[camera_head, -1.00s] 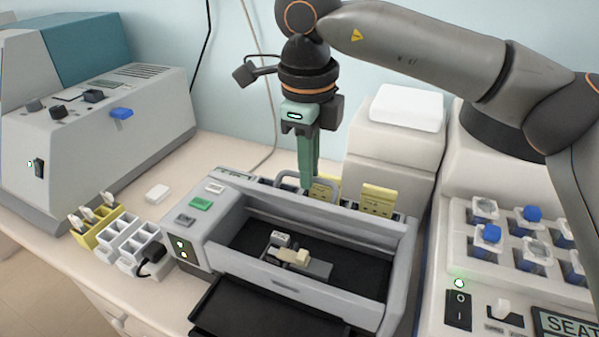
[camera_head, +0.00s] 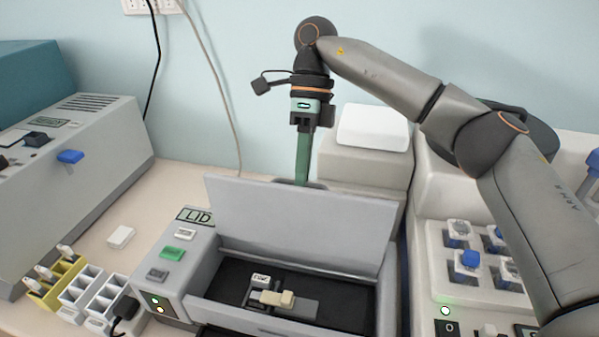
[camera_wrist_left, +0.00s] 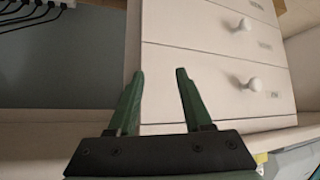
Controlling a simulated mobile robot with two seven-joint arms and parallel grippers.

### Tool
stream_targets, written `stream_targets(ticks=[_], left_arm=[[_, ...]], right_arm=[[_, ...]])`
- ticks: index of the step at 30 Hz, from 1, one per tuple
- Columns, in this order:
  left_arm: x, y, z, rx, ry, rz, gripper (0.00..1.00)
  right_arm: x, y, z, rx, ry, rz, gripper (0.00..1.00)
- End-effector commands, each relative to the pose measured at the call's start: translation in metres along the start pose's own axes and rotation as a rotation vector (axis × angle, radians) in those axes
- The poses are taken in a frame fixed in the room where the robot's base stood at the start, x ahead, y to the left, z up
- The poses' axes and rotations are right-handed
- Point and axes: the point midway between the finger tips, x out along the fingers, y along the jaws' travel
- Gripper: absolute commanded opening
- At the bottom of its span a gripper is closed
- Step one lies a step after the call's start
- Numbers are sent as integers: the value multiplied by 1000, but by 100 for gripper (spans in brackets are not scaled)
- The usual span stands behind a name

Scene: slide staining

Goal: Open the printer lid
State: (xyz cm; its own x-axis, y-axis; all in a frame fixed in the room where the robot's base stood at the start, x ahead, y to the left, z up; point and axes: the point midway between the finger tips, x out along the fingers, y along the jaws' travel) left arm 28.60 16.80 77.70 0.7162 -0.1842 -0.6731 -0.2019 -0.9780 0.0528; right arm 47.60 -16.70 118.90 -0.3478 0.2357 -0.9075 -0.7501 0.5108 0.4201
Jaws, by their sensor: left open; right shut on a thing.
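The printer (camera_head: 190,255) is a grey box with an open dark bay, standing on the bench. Its grey lid (camera_head: 295,225) stands raised and nearly upright at the back of the bay. My right gripper (camera_head: 303,178) points down just behind the lid's top edge, shut on the lid handle. The fingertips and the handle are mostly hidden behind the lid. My left gripper (camera_wrist_left: 159,74) is open and empty in the left wrist view, in front of a white drawer unit and away from the printer.
A slide holder with a pale block (camera_head: 276,298) lies in the bay. Left are yellow and white racks (camera_head: 80,288), a small white block (camera_head: 121,236) and a grey machine (camera_head: 85,170). Right is a white station with blue-capped jars (camera_head: 470,262). White drawers (camera_wrist_left: 215,85) show in the left wrist view.

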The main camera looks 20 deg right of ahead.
Motion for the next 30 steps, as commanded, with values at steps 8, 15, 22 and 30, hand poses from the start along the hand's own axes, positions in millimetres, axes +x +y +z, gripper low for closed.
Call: stream_targets(ticks=[8, 15, 22, 30], left_arm=[[0, 0, 0, 0, -1, 0, 50], [0, 0, 0, 0, -1, 0, 50], [0, 0, 0, 0, -1, 1, 50], [-1, 0, 0, 0, -1, 1, 50]], right_arm=[[4, -3, 1, 0, 5, 17, 0], [4, -3, 1, 0, 5, 16, 13], [2, -2, 0, -1, 3, 14, 39], [1, -2, 0, 0, 1, 14, 42]])
